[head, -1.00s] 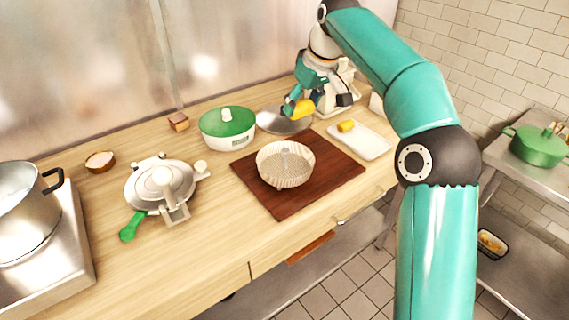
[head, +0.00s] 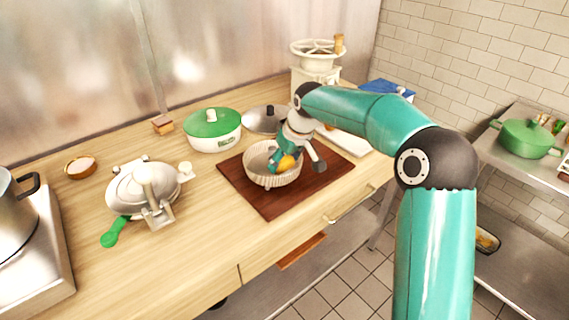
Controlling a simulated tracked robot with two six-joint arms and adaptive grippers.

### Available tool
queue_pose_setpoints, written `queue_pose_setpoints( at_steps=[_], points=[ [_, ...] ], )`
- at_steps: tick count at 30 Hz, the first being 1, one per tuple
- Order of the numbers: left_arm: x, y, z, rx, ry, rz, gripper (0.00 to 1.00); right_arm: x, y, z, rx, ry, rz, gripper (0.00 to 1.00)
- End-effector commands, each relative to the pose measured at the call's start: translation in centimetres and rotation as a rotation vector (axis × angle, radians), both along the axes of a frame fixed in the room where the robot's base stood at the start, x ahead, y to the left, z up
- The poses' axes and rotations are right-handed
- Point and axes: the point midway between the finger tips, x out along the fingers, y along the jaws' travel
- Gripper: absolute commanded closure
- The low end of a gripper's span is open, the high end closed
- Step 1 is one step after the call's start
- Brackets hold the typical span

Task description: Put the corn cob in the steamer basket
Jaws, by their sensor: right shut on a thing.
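The steamer basket (head: 262,178), round, pale and ribbed, stands on a dark wooden board (head: 274,205). My right gripper (head: 284,160) is over the basket and reaches down at its right side. It is shut on the yellow-orange corn cob (head: 287,164), which shows within the basket's rim outline. The gripper and arm partly hide the cob and the basket's right side. I cannot tell whether the cob touches the basket floor. My left gripper is not in view.
A green-lidded pot (head: 212,130) and a metal lid (head: 266,118) stand behind the board. A white tray (head: 347,141) lies to the right, partly behind my arm. A waffle-iron-like appliance (head: 147,187) is at left. A steel pot (head: 14,215) stands farther left.

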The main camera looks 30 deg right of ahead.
Motion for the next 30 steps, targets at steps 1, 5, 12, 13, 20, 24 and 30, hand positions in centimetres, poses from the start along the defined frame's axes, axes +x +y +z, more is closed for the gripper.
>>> queue_pose_setpoints(
  at_steps=[1,5,12,13,20,24,30],
  points=[
    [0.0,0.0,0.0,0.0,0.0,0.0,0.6,0.0,0.0,-0.7,0.001,0.003,0.0,0.73],
    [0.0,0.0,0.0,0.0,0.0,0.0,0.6,0.0,0.0,-1.2,0.0,0.0,0.001,0.73],
    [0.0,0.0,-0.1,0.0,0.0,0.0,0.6,0.0,0.0,-1.3,0.0,-0.001,0.001,0.73],
    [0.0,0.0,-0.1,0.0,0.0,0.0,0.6,0.0,0.1,-1.3,0.0,0.0,0.001,0.37],
    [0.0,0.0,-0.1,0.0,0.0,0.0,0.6,0.0,0.0,-1.2,0.0,0.0,0.001,0.28],
    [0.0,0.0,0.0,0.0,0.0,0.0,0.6,0.0,0.0,-1.1,0.0,-0.001,0.001,0.28],
    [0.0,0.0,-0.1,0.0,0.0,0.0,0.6,-0.4,-0.1,0.2,-0.001,-0.004,0.0,0.28]
  ],
)
